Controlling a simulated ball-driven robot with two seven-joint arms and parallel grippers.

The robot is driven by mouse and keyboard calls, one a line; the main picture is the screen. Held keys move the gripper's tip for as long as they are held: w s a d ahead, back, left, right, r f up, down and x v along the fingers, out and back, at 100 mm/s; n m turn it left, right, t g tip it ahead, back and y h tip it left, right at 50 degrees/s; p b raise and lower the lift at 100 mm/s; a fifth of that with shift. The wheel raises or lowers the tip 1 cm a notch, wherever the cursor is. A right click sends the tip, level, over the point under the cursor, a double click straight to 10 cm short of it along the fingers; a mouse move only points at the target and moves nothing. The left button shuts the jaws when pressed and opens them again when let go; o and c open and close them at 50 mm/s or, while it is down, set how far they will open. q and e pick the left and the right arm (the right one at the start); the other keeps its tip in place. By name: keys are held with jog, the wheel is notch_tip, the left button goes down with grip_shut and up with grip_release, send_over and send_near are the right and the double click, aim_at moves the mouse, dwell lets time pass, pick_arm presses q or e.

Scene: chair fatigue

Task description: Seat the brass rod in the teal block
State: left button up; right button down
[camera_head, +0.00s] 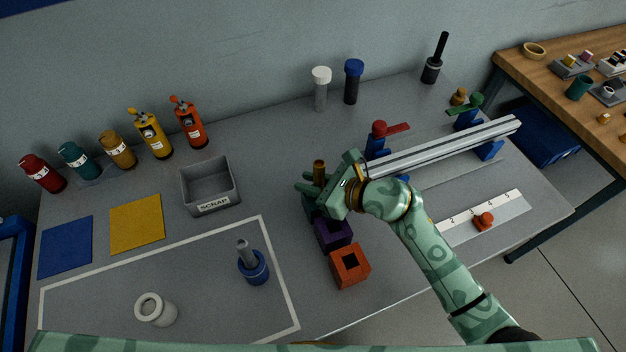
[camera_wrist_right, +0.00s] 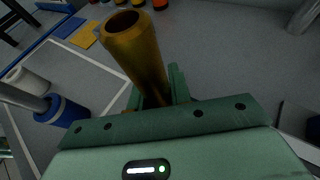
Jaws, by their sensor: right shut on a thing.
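The brass rod (camera_head: 319,173) stands about upright in my right gripper (camera_head: 318,186), which is shut on it. In the right wrist view the rod (camera_wrist_right: 142,58) rises between the fingers with its round, hollow-looking end toward the camera. The teal block (camera_head: 309,208) shows only as a dark sliver below and left of the gripper; the hand hides most of it. The rod's lower end is hidden, so I cannot tell whether it is in the block. My left gripper is not in view.
A purple block (camera_head: 333,235) and an orange block (camera_head: 350,265), with square holes, stand in front of the gripper. The grey scrap bin (camera_head: 211,190) is to the left. A silver rail (camera_head: 440,149) on blue supports lies to the right. Bare table lies between bin and gripper.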

jog(key=c, duration=1.5)
grip_release()
jog(key=shift+s, duration=0.1)
jog(key=shift+o, duration=1.1)
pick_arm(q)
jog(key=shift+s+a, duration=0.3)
pick_arm(e)
jog(key=shift+d, duration=0.1)
jog(key=shift+s+d+r, duration=0.1)
jog(key=shift+d+r, duration=0.05)
jog(key=shift+d, duration=0.1)
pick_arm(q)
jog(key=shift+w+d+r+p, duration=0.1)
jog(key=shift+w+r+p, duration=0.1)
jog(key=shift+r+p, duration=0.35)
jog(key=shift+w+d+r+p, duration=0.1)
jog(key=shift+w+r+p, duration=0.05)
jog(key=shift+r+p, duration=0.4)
pick_arm(e)
jog(key=v, duration=1.1)
jog(key=shift+d, duration=0.15)
